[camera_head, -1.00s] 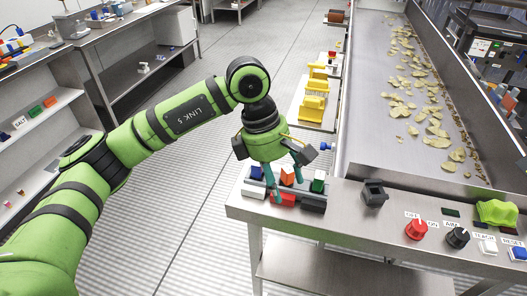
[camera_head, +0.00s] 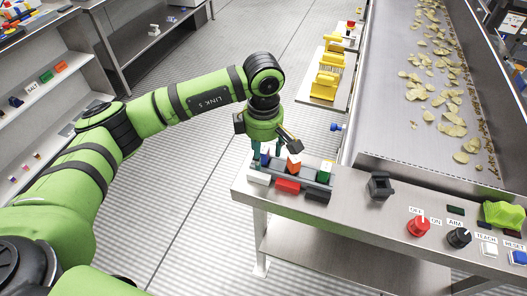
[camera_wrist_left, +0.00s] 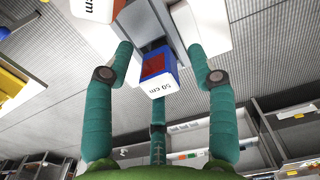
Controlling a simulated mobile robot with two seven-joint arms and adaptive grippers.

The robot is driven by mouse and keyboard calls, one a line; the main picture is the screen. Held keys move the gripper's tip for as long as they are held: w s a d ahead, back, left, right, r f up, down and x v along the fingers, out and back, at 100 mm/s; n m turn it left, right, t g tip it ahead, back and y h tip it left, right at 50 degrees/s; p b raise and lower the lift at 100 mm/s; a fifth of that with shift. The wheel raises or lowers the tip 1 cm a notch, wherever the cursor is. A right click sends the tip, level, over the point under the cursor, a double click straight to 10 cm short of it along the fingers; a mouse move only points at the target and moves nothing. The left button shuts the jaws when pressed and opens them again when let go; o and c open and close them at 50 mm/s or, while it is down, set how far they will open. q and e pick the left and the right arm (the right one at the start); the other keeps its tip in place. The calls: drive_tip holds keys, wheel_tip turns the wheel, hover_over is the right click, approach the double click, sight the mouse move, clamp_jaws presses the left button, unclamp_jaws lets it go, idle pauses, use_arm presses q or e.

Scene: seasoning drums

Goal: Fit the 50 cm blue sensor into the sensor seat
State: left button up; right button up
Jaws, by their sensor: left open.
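The blue 50 cm sensor (camera_head: 265,159) stands at the left end of a grey rack on the near corner of the steel bench. A black square socket (camera_head: 380,186), probably the sensor seat, sits on the bench to the right. My right gripper is out of view.
An orange-and-white block (camera_head: 294,163) and a green block (camera_head: 325,171) stand close beside the blue sensor. White, red (camera_head: 288,185) and dark blocks lie along the rack's front. A red knob (camera_head: 418,226), black knob and buttons are right of the socket.

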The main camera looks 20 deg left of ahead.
use_arm(q)
clamp_jaws()
drive_tip(key=shift+r, duration=0.1)
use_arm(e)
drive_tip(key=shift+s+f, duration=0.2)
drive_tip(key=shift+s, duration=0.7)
